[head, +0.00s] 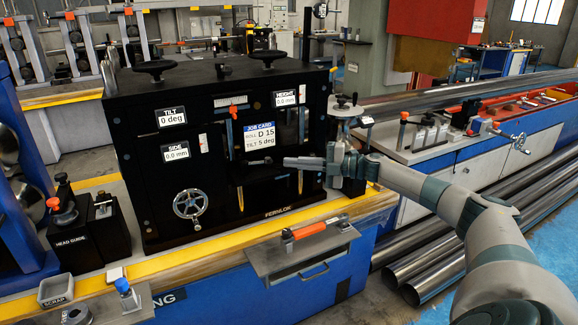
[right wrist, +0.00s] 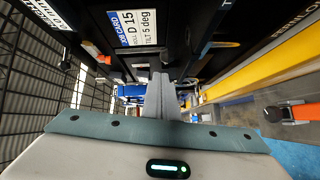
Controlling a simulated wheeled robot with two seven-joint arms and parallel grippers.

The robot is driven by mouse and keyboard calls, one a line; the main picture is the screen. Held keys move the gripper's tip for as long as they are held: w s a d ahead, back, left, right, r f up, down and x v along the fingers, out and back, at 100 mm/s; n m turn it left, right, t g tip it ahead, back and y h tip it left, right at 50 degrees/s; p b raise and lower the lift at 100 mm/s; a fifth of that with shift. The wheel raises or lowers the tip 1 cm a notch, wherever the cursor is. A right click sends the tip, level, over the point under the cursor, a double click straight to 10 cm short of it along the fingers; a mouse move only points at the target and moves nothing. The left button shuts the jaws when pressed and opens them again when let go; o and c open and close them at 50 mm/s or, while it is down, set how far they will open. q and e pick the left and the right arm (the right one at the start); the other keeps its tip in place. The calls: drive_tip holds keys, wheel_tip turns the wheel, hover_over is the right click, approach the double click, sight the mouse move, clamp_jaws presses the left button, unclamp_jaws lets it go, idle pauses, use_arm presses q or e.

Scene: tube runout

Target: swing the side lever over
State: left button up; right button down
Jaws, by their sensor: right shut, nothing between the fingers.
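A small lever with an orange end (head: 233,111) sticks out of the black machine's front (head: 215,150), upper middle. An orange-tipped part also shows left of my fingers in the right wrist view (right wrist: 103,59). No lever is labelled as the side lever; a "SIDE" readout plate (head: 176,152) reads 0.0 mm. My right gripper (head: 288,162) is shut and empty, in front of the machine below the job card (head: 261,138). It points left along the front, apart from the orange-ended lever. Its fingers (right wrist: 160,84) are together in the right wrist view. My left gripper is out of view.
A handwheel (head: 190,204) sits low on the machine's front. An orange-handled tool (head: 305,230) lies on a grey shelf (head: 270,257) at the bench front. Black knobs top the machine. A head guide block (head: 85,235) stands at left. Steel tubes (head: 435,262) lie at right.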

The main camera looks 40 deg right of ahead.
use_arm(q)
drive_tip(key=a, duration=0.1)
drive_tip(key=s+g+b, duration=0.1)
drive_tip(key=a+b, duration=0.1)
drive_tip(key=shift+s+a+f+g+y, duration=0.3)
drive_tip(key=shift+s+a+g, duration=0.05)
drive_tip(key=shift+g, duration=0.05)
use_arm(e)
drive_tip(key=s+d, duration=0.3)
drive_tip(key=d, duration=0.4)
drive_tip(key=shift+s+d, duration=0.25)
drive_tip(key=shift+d, duration=0.05)
drive_tip(key=shift+r, duration=0.1)
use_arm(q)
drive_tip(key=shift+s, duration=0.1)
